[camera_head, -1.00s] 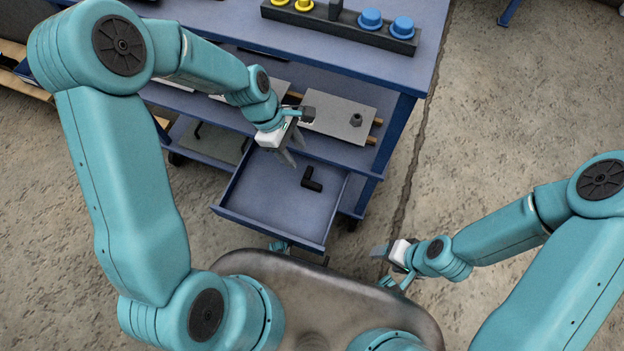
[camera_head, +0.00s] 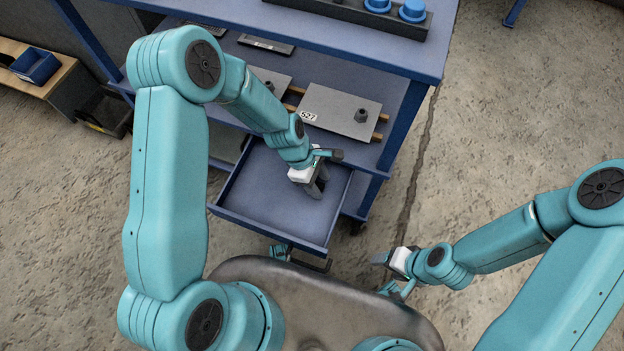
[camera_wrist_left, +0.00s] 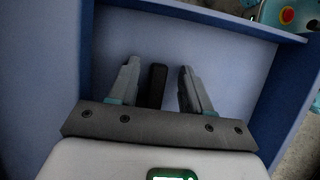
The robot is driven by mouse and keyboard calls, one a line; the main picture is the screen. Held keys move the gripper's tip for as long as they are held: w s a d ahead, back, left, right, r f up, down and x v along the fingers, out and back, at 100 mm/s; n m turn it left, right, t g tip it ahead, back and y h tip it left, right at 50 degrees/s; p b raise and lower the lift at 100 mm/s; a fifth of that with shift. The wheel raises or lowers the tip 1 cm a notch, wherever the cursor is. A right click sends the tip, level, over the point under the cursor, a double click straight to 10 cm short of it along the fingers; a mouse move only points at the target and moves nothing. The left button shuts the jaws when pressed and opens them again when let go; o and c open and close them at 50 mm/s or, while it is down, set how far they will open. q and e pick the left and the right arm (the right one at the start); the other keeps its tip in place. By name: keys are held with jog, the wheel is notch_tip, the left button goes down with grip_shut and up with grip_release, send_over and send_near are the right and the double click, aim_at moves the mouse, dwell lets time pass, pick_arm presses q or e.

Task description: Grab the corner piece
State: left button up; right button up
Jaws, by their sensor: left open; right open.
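The corner piece, a small black part, lies in the open blue drawer (camera_head: 265,195). In the left wrist view its dark bar (camera_wrist_left: 155,86) shows between the two fingers of my left gripper (camera_wrist_left: 159,75), with a gap on the right side and a smaller gap on the left. In the head view my left gripper (camera_head: 318,186) is over the drawer's right part, open, and hides the corner piece. My right gripper (camera_head: 380,258) is open and empty, right of the drawer, above the floor.
The drawer's walls and front edge surround my left gripper. Above it are a shelf with a grey plate (camera_head: 340,112) and the blue workbench top (camera_head: 300,30). A wooden stand with a blue bin (camera_head: 36,65) is at the far left. The drawer's left half is clear.

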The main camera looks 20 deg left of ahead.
pick_arm(q)
grip_shut()
